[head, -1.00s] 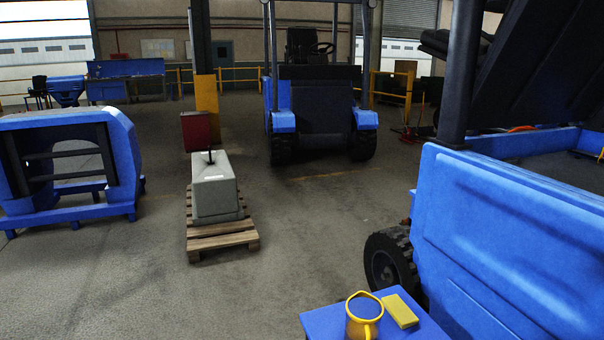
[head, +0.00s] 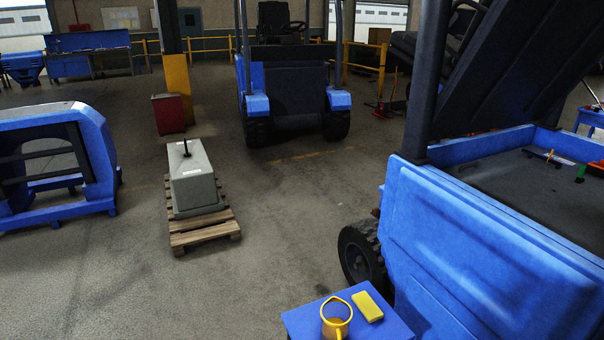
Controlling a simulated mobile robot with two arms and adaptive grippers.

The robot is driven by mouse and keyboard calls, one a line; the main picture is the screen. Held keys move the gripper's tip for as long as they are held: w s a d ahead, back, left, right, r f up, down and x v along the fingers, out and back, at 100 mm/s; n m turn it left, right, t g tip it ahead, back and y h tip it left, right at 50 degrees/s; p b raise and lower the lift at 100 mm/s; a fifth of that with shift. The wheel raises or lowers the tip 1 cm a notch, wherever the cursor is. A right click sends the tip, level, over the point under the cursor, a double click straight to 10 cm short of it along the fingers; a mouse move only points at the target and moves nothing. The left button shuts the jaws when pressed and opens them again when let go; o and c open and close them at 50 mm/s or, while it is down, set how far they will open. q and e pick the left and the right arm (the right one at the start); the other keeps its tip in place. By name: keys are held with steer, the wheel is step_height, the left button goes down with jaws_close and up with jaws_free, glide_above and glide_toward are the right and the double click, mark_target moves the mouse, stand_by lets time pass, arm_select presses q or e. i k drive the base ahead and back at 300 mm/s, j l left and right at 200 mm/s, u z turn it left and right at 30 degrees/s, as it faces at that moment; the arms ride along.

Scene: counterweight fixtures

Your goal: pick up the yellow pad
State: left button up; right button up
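The yellow pad (head: 367,306) lies flat on a small blue table (head: 396,325) at the bottom of the head view, a little right of centre. It is a small rectangular block. Neither of my grippers shows in the view.
A large blue vehicle body (head: 480,245) with a black wheel (head: 362,254) stands right beside the table. A grey counterweight block (head: 193,181) sits on a wooden pallet (head: 204,236). A blue frame (head: 100,165) stands left, a forklift (head: 294,90) behind. Floor between is clear.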

mark_target(369, 308)
steer(key=z, duration=1.1)
steer(key=i+j+z, duration=0.1)
steer(key=j+z, duration=1.5)
steer(key=j, duration=0.15)
